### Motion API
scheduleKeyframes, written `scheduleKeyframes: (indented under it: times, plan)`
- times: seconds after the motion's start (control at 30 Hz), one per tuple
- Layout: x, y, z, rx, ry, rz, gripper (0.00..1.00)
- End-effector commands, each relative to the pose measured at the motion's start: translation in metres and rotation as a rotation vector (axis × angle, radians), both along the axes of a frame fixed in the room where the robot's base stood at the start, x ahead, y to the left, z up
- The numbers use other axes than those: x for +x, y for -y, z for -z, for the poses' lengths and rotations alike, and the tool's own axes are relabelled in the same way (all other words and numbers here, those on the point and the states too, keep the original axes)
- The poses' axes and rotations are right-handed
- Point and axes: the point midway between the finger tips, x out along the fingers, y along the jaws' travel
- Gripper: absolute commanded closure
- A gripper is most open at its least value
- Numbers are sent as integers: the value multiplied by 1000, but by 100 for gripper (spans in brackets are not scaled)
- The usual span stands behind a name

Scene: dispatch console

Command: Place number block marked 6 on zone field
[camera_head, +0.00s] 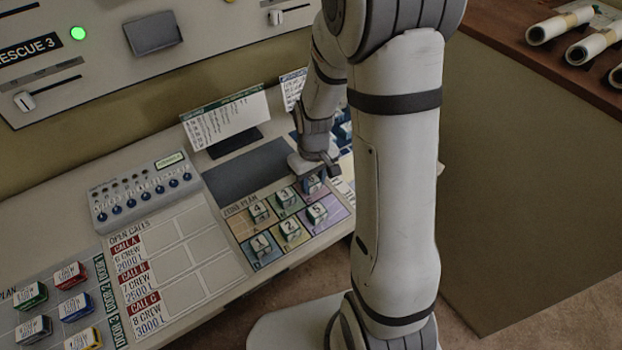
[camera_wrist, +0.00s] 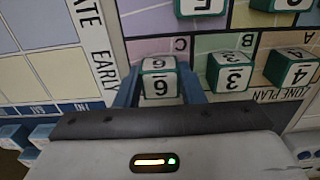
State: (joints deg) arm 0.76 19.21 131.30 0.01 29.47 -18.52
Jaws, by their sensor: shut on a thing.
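The white and green number block marked 6 (camera_wrist: 158,88) sits between the blue fingers of my gripper (camera_wrist: 158,76), which is shut on it. In the wrist view it is over or on the pink field marked C (camera_wrist: 168,49) of the zone plan; contact is unclear. In the head view my gripper (camera_head: 315,178) is at the far right corner of the zone plan (camera_head: 240,228), and the block is mostly hidden. Block 3 (camera_wrist: 230,72) stands beside it, with block 4 (camera_wrist: 292,68) further right. Block 5 (camera_wrist: 201,5) is at the wrist view's top edge.
Blocks 1 (camera_head: 261,243) and 2 (camera_head: 290,228) stand on the zone plan's front row. A dark panel (camera_head: 250,172) and an upright card (camera_head: 226,117) are behind. A knob box (camera_head: 144,190) stands left. Blue pieces (camera_wrist: 42,131) lie close to my gripper.

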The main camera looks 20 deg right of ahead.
Motion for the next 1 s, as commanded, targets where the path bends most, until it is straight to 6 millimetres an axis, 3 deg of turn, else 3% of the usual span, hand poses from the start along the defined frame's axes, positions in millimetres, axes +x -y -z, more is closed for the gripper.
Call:
scheduleKeyframes:
  times: [0.13,0.17,0.4,0.77,1.0]
  plan:
    - [0,0,4,0,0,0,86]
    - [0,0,4,0,0,-1,64]
    - [0,-1,3,0,0,-1,44]
    - [0,-1,-4,0,1,-2,43]
    - [2,-1,-46,0,9,-2,43]
